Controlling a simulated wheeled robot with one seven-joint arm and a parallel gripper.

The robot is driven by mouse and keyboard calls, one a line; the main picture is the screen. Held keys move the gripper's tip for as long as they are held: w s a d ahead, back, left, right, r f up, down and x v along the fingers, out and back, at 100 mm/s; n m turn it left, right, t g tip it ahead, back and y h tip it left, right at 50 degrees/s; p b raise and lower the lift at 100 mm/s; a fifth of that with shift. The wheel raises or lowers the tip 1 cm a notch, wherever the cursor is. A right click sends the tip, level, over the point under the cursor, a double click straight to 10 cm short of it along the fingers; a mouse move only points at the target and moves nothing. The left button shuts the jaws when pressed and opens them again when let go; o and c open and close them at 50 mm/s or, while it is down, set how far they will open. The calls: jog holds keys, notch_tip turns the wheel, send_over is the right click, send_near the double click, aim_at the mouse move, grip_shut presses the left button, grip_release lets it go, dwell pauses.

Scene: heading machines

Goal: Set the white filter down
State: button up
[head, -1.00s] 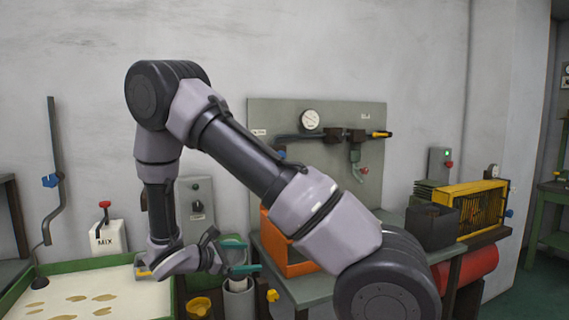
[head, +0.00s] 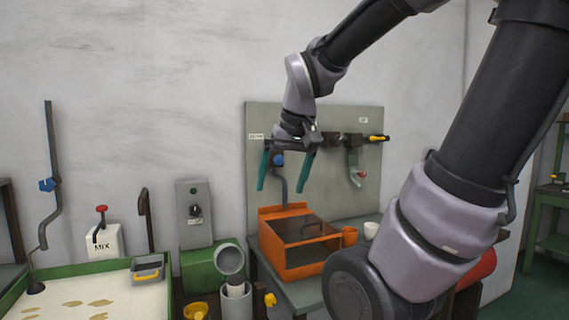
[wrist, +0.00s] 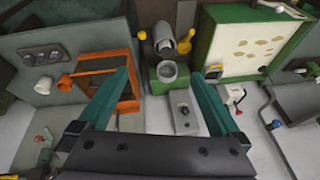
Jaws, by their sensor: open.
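A white ribbed piece (head: 235,290), which looks like the white filter, shows upright in the mouth of a pale grey cylinder (head: 238,308) at lower centre in the head view. I cannot tell how deep it sits. A plain white cup-like piece (head: 371,230) stands on the bench, right of the orange box; it also shows at the left of the wrist view (wrist: 43,85). My gripper (head: 282,188) is open and empty, its teal fingers pointing down above the orange box, apart from both white pieces. The fingers also show spread in the wrist view (wrist: 158,77).
The orange box (head: 290,265) has a dark top. An orange cup (head: 349,236) stands beside it. A tilted grey cylinder (head: 230,260) is on the green unit. A green-rimmed sand tray (head: 95,262) lies left. A panel with pipes (head: 335,115) stands behind.

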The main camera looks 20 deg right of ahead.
jog(key=s+r+t, duration=0.1)
jog(key=r+m+t, duration=0.1)
jog(key=s+r+m+t+y, duration=0.1)
jog(key=r, duration=0.1)
jog(key=shift+s+a+r, duration=0.1)
jog(key=shift+s+a, duration=0.15)
jog(key=shift+s, duration=0.05)
jog(key=shift+c, duration=0.3)
dwell(0.8)
